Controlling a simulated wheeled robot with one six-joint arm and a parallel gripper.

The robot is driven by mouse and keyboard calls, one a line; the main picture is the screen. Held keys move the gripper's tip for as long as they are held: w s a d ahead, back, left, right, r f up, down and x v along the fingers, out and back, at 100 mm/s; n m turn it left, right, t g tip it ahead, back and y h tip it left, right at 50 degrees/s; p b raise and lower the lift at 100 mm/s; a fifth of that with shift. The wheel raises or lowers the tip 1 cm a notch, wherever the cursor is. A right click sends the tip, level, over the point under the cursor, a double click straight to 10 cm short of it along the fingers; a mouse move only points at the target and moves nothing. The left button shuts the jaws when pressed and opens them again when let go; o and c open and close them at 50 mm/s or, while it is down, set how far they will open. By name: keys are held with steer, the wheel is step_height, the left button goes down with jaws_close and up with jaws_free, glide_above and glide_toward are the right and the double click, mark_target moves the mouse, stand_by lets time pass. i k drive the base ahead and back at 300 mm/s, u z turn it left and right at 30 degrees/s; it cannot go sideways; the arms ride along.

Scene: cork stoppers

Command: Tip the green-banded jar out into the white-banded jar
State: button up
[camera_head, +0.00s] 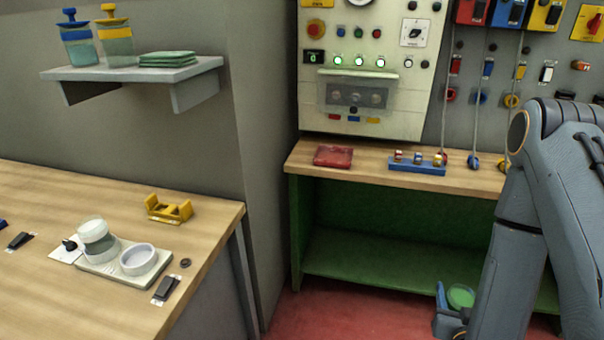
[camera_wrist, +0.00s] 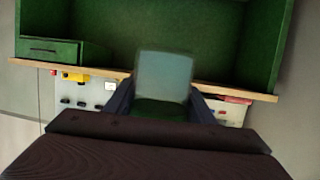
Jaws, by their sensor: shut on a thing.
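My gripper (camera_wrist: 160,100) is shut on a clear jar (camera_wrist: 163,72) with a dark green band (camera_wrist: 160,110). In the head view this jar shows as a pale green round shape (camera_head: 461,297) at the lower right, partly hidden by my arm and gripper (camera_head: 447,312). What is inside it cannot be made out. A jar with a white upper part (camera_head: 93,229) and grey-green glass below stands on a pale tray (camera_head: 100,268) on the left bench; I take it as the white-banded jar. My gripper is far to its right, apart from it.
An empty white ring (camera_head: 138,260) sits on the tray beside that jar. A yellow holder (camera_head: 168,209) stands behind, and small black switches (camera_head: 166,288) lie around. A shelf (camera_head: 135,72) with two lidded jars hangs above. A control panel (camera_head: 370,60) stands over a green-framed bench (camera_head: 400,215).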

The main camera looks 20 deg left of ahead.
mark_target(93, 232)
steer(key=i, duration=1.05)
steer(key=u, duration=2.5)
